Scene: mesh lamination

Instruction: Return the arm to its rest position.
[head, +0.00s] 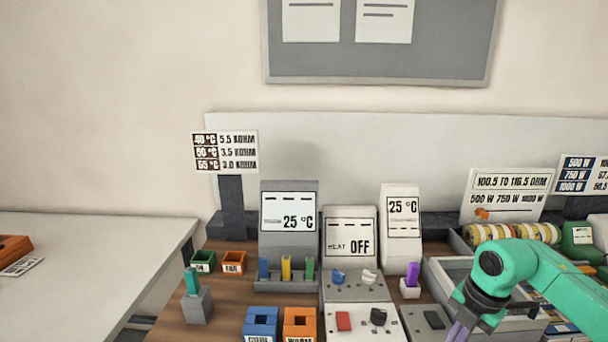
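My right arm (520,265), green with a dark wrist, comes in from the right edge over the right part of the bench. Its gripper (459,332) points down at the bottom edge, where grey-purple fingers are partly cut off by the frame. I cannot tell whether they are open or shut, or whether they hold anything. The gripper is in front of a grey tray (452,266) and right of a dark flat pad (434,320). My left gripper is not in view.
Several instruments stand at the back, including a 25 °C display (287,212) and a HEAT OFF display (349,238). Blue (262,322) and orange (299,322) bins sit in front. Yellow-banded rolls (511,233) lie behind my arm. A pale table (90,260) at left is mostly clear.

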